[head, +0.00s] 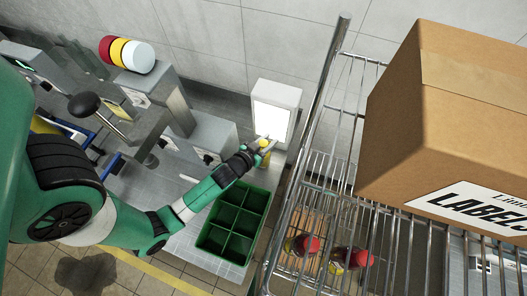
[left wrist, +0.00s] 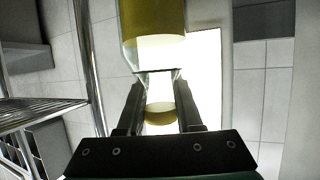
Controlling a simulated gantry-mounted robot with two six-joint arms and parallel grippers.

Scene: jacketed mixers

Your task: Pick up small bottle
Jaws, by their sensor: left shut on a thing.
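The small bottle (head: 265,146) shows yellow in the head view, at the end of my left arm and in front of the lit white panel. In the left wrist view the bottle (left wrist: 152,20) is clear with yellow contents, a narrower neck and a yellow end toward the gripper. My left gripper (left wrist: 158,92) has its two fingers on either side of the neck and is shut on the bottle. The gripper (head: 258,147) is small in the head view, and its fingers partly hide the bottle there. My right gripper is not in view.
A green divided crate (head: 257,198) stands just below the gripper. A lit white panel box (head: 272,118) is behind it. A wire rack (head: 318,150) stands close on the right, with a cardboard box (head: 440,110) on top and red-topped items (head: 307,243) lower down. Metal machines fill the left.

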